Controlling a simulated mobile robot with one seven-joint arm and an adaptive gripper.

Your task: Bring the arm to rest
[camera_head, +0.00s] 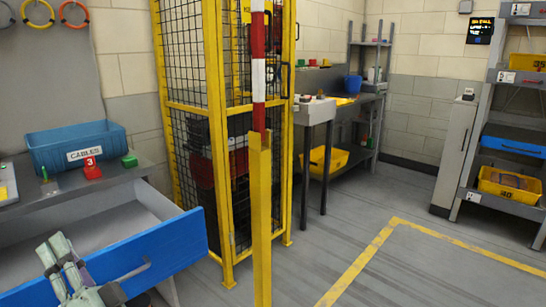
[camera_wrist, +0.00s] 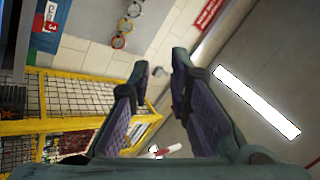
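My gripper (camera_head: 54,246) shows at the lower left of the head view, in front of the open drawer (camera_head: 165,254) with the blue front. Its grey-green fingers point upward. In the wrist view my gripper (camera_wrist: 161,66) has its two fingers apart with nothing between them. The wrist camera looks up past the fingers at the wall, a ceiling light and the yellow cage, tilted. Most of my arm is out of view.
A blue bin (camera_head: 75,147) marked CABLES, a red block marked 3 (camera_head: 92,168) and a green block (camera_head: 129,160) are on the bench. A yellow post (camera_head: 260,220) stands before the yellow mesh cage (camera_head: 183,108). Shelves (camera_head: 468,150) stand at right. Floor (camera_head: 440,282) there is clear.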

